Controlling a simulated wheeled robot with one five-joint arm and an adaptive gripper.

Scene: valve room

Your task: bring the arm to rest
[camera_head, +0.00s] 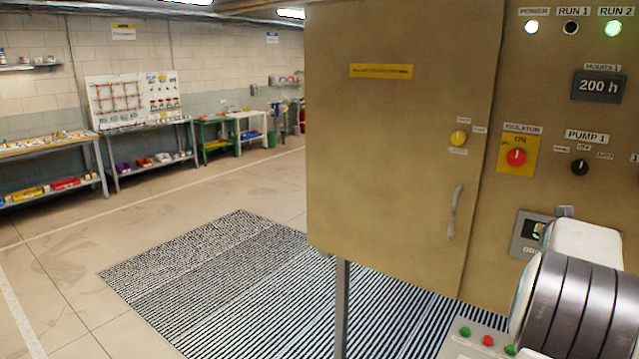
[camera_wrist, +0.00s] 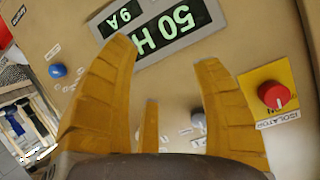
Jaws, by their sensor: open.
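My gripper (camera_wrist: 168,105) shows in the wrist view with its yellow fingers spread apart and nothing between them. It faces a tan control panel, which fills most of that view. A digital display (camera_wrist: 160,30) reading "50 H" lies beyond the fingers. A red isolator knob (camera_wrist: 273,95) on a yellow plate is to the right of the right finger. A blue button (camera_wrist: 57,71) is to the left of the left finger. In the head view, part of my arm (camera_head: 570,305) is at the lower right, in front of the panel, and the gripper's fingers are not visible.
A tan cabinet door (camera_head: 400,130) with a handle (camera_head: 454,212) stands in the middle, beside the panel with the isolator switch (camera_head: 516,157) and pump selector (camera_head: 579,167). A striped mat (camera_head: 230,270) lies on the floor. Workbenches (camera_head: 150,135) line the left wall, with open floor before them.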

